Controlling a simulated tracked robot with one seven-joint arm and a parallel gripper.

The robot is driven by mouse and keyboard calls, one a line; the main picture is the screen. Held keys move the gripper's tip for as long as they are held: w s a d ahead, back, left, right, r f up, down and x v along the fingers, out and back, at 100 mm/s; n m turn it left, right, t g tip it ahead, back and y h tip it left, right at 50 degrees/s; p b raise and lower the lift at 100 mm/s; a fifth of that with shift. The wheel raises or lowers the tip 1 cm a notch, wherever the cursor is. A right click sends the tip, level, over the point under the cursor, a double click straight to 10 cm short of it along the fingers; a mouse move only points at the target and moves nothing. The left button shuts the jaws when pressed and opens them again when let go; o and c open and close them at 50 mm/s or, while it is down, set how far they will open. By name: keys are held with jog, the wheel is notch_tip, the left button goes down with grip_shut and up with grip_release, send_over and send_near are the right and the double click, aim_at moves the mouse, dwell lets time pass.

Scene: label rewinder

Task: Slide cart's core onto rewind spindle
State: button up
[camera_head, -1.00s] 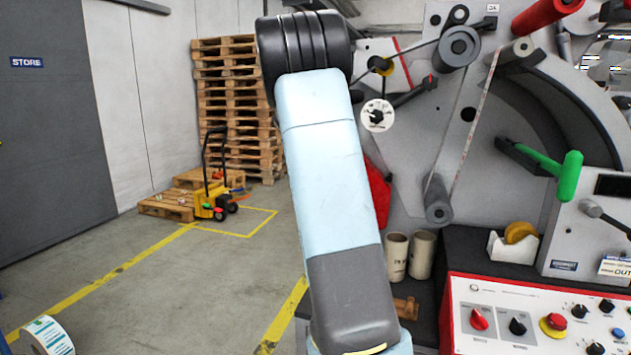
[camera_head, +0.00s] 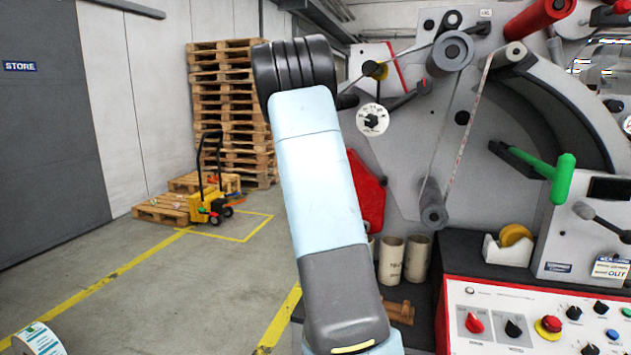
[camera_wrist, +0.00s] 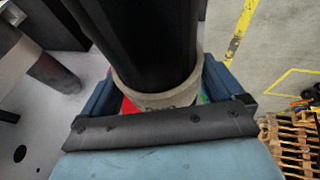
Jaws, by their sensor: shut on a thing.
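In the wrist view a pale cardboard core (camera_wrist: 158,101) sits between the blue fingers of my gripper (camera_wrist: 157,88), which is shut on it. A thick black cylinder (camera_wrist: 150,45), apparently the rewind spindle, runs down from the top edge, and the core's rim shows around its lower end. How far the core is on cannot be told, as the gripper's dark front bar hides its lower part. In the head view my own arm hides the gripper, the held core and the black cylinder.
The grey rewinder panel (camera_head: 400,190) with rollers fills the right. Spare cores (camera_head: 390,260) stand at its foot beside a tape dispenser (camera_head: 508,249) and red-framed control box (camera_head: 540,315). A green handle (camera_head: 563,180) juts out. Stacked pallets (camera_head: 228,100) stand behind open floor; a label roll (camera_head: 38,340) shows lower left.

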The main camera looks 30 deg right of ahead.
jog(key=shift+w+d, duration=0.75)
jog(key=shift+d, duration=0.25)
jog(key=o, duration=0.7)
jog(key=shift+c, duration=0.2)
jog(key=shift+w+a+r, duration=0.25)
jog(key=shift+w+r, duration=0.05)
jog(key=shift+r, duration=0.8)
jog(key=shift+w+a+r, duration=0.2)
jog(key=shift+w+r, duration=0.15)
jog(key=shift+r, duration=0.75)
jog(key=shift+w+a+r, duration=0.25)
jog(key=shift+w+r, duration=0.05)
jog(key=shift+r, duration=0.8)
